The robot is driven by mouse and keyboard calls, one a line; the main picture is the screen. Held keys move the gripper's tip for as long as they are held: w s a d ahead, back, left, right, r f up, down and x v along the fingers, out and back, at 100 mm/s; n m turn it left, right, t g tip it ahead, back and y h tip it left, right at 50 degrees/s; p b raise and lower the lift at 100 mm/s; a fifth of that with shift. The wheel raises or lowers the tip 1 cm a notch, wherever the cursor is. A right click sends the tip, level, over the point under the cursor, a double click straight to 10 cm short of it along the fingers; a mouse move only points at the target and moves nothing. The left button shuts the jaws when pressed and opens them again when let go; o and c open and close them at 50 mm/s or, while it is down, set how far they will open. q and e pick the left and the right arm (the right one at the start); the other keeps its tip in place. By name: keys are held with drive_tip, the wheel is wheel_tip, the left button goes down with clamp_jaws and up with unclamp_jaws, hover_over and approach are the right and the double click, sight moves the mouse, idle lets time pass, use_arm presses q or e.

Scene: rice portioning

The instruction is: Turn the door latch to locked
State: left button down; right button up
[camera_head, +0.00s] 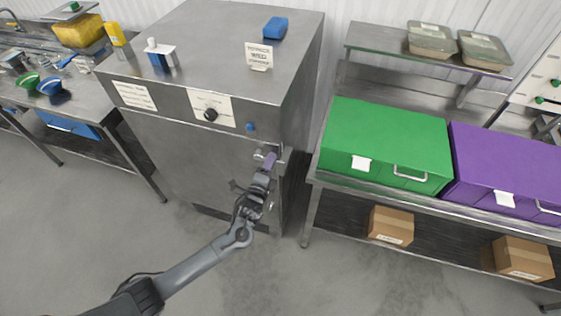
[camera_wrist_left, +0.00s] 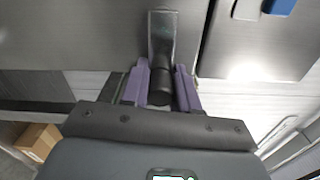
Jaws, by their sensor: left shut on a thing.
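The steel cabinet (camera_head: 175,165) stands at the centre left with its door closed flush. The door latch (camera_head: 260,154) is at the upper right of the door front. In the left wrist view the latch lever (camera_wrist_left: 162,35) is a grey metal bar with a dark grip, running down between the fingers. My left gripper (camera_head: 269,160) has purple fingers, which also show in the left wrist view (camera_wrist_left: 162,82), one on each side of the dark grip. It is shut on the latch handle. The gripper partly hides the latch in the head view. My right gripper is not in view.
A black knob (camera_head: 210,115) and a blue button (camera_head: 250,127) are on the cabinet front above the door. A steel rack to the right carries a green box (camera_head: 385,135) and a purple box (camera_head: 510,165). The floor (camera_head: 75,225) at the front left is clear.

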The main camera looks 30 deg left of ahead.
use_arm(q)
drive_tip(key=shift+w+r, duration=0.1)
drive_tip(key=shift+r, duration=0.2)
drive_tip(key=shift+f, duration=0.1)
drive_tip(key=c, duration=1)
unclamp_jaws()
drive_tip(key=shift+o, duration=0.4)
drive_tip(key=shift+w, duration=0.1)
drive_tip(key=shift+f, duration=0.1)
drive_tip(key=shift+f, duration=0.1)
